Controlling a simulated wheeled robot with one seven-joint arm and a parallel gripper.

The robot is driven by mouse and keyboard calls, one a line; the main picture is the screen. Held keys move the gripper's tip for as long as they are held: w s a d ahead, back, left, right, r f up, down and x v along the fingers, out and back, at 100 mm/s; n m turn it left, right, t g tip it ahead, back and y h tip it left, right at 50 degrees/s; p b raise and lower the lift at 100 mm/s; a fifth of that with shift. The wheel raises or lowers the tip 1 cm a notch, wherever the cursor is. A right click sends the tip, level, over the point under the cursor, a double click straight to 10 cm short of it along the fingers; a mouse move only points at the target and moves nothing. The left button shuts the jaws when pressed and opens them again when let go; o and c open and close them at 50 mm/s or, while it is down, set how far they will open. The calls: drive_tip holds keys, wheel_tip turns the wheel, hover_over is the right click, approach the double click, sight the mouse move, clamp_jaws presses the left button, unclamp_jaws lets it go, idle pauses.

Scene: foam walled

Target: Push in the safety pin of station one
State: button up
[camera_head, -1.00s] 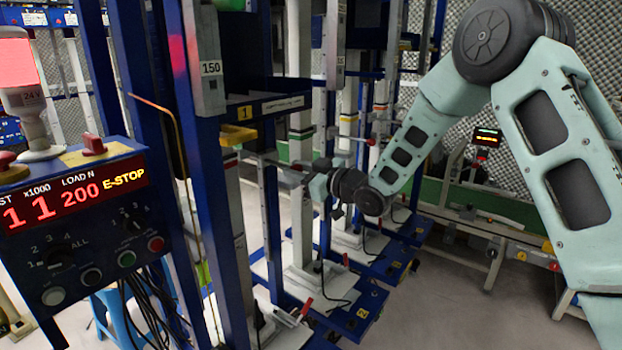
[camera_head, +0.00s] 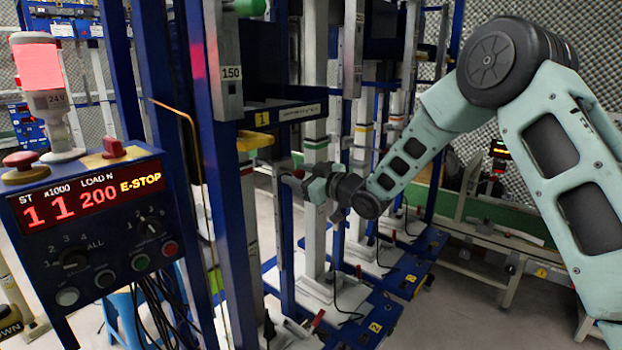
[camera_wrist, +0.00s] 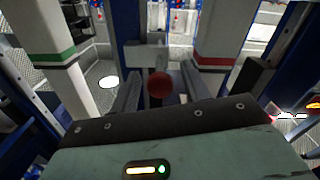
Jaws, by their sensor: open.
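Station one is the blue frame marked with a yellow "1" tag (camera_head: 262,119) in the head view. A round red knob (camera_wrist: 160,84), which looks like the safety pin's head, shows in the wrist view in front of a grey bracket (camera_wrist: 146,54). My gripper (camera_wrist: 160,97) is open, with one finger on each side of the knob. I cannot tell whether the fingers touch it. In the head view my gripper (camera_head: 303,183) is at the station's upright, beside a grey bar. The pin's shaft is hidden behind the knob.
A control box (camera_head: 95,215) at the left shows "11", "200" and "E-STOP". A red-lit lamp (camera_head: 45,85) stands behind it. Blue uprights (camera_head: 215,200) stand close left of my gripper. A station base marked "2" (camera_head: 376,327) lies on the floor below.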

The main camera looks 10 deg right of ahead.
drive_tip(key=b+v, duration=0.2)
drive_tip(key=v, duration=1.5)
drive_tip(key=s+a+f+m+g+h+p, duration=0.2)
drive_tip(key=s+a+g+h+p, duration=0.2)
drive_tip(key=s+a+g+h, duration=0.45)
drive_tip(key=s+a+g+h+p, duration=0.1)
drive_tip(key=s+a+g+p, duration=0.2)
drive_tip(key=s, duration=2.3)
drive_tip(key=g, duration=0.3)
drive_tip(key=shift+s+r+m, duration=0.3)
drive_tip(key=shift+s+r, duration=0.05)
drive_tip(key=shift+r, duration=0.05)
